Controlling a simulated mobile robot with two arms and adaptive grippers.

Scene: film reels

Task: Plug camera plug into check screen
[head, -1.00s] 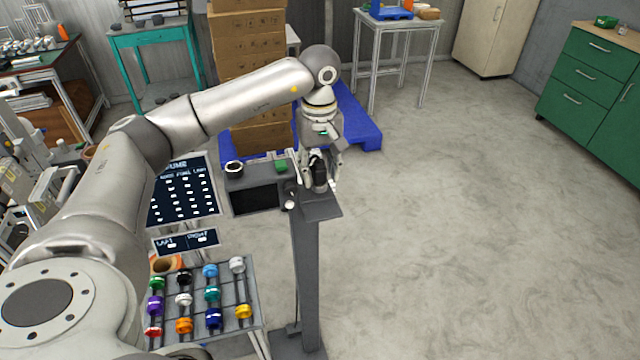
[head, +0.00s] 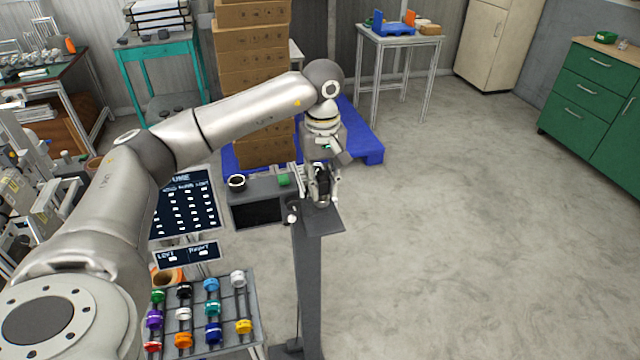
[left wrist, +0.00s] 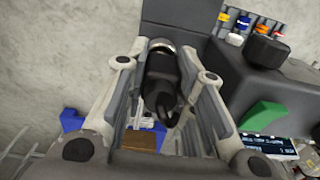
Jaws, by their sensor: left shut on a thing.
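My left gripper (head: 322,198) is shut on a black cylindrical plug (head: 321,183), which it holds over the flat grey top of a stand (head: 325,220). I cannot tell whether the plug touches that top. In the left wrist view the black plug (left wrist: 162,75) lies between the two fingers, with a lighter metal band at its far end. The check screen (head: 257,212), a dark grey box with a black display, is just left of the gripper. Its socket cannot be made out. My right gripper is in neither view.
A black round part (head: 236,182) and a green block (head: 283,180) sit on top of the screen box. A rack of coloured reels (head: 212,310) stands at front left. Stacked cartons (head: 252,60) and a blue pallet (head: 360,140) are behind. The floor to the right is clear.

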